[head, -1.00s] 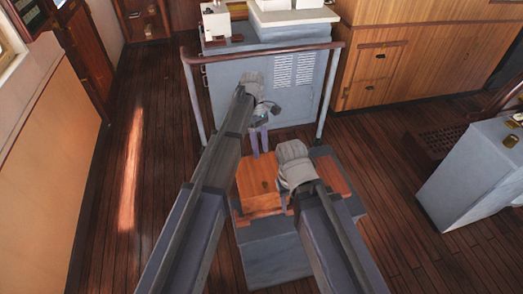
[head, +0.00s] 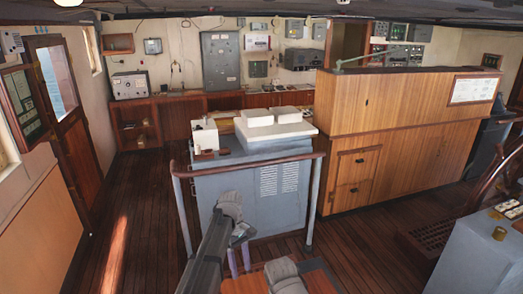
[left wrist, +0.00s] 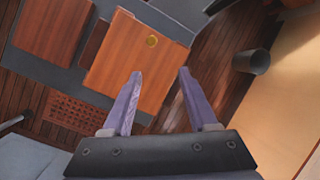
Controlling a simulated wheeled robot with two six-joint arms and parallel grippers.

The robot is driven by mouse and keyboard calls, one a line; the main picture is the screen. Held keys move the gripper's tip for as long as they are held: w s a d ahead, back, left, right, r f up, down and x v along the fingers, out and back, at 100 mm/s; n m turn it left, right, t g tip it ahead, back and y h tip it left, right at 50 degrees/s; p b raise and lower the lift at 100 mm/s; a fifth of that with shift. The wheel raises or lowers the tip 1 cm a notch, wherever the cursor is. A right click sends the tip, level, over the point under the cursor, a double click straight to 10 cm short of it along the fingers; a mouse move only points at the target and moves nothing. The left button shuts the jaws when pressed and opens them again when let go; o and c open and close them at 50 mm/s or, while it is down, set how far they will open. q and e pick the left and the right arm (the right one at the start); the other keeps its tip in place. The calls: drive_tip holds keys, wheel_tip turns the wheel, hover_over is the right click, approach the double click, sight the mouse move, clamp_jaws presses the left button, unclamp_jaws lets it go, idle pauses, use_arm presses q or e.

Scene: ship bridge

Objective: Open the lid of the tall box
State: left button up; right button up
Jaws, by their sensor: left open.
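A wooden box with a flat orange-brown lid (left wrist: 120,62) shows in the left wrist view, with a small round brass-coloured spot on its top near one edge. The lid looks shut. In the head view only part of the box top (head: 243,285) shows at the bottom edge. My left gripper (head: 239,262) is open, its two purple fingers apart and empty. In the left wrist view my left fingers (left wrist: 160,75) reach over the lid's edge; whether they touch it I cannot tell. My right wrist shows at the bottom of the head view, its fingers hidden.
Another wooden piece (left wrist: 52,35) lies beside the box on a grey surface. A grey console (head: 225,190) with a handrail (head: 250,162) stands just beyond. A wooden cabinet (head: 400,130) is to the right. Open plank floor (head: 140,210) lies to the left.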

use_arm(q)
drive_tip(key=s+a+f+m+t+y+b, duration=0.1)
drive_tip(key=s+a+m+t, duration=0.2)
drive_tip(key=s+a+m, duration=0.3)
drive_tip(key=s+a+f+m+t+y, duration=0.1)
drive_tip(key=s+a+f+m+t, duration=0.15)
drive_tip(key=s+m, duration=0.4)
drive_tip(key=shift+m+g+y, duration=0.4)
drive_tip(key=shift+m+g, duration=0.35)
drive_tip(key=shift+m, duration=0.1)
drive_tip(key=s+d+f+b, duration=0.2)
drive_tip(key=d+f+b, duration=0.1)
drive_tip(key=f+b, duration=0.3)
drive_tip(key=s+d+f+b, duration=0.2)
drive_tip(key=d+f+b, duration=0.1)
drive_tip(key=f+b, duration=0.4)
drive_tip(key=s+d+f+b, duration=0.2)
drive_tip(key=d+f+b, duration=0.1)
drive_tip(key=f+b, duration=0.3)
drive_tip(key=shift+d+f+b, duration=0.2)
drive_tip(key=shift+f+b, duration=0.15)
drive_tip(key=shift+b, duration=0.45)
drive_tip(key=shift+s+d+f+b, duration=0.25)
drive_tip(key=shift+d+f+b, duration=0.05)
drive_tip(key=shift+f+b, duration=0.1)
drive_tip(key=shift+r, duration=0.1)
drive_tip(key=shift+d, duration=0.1)
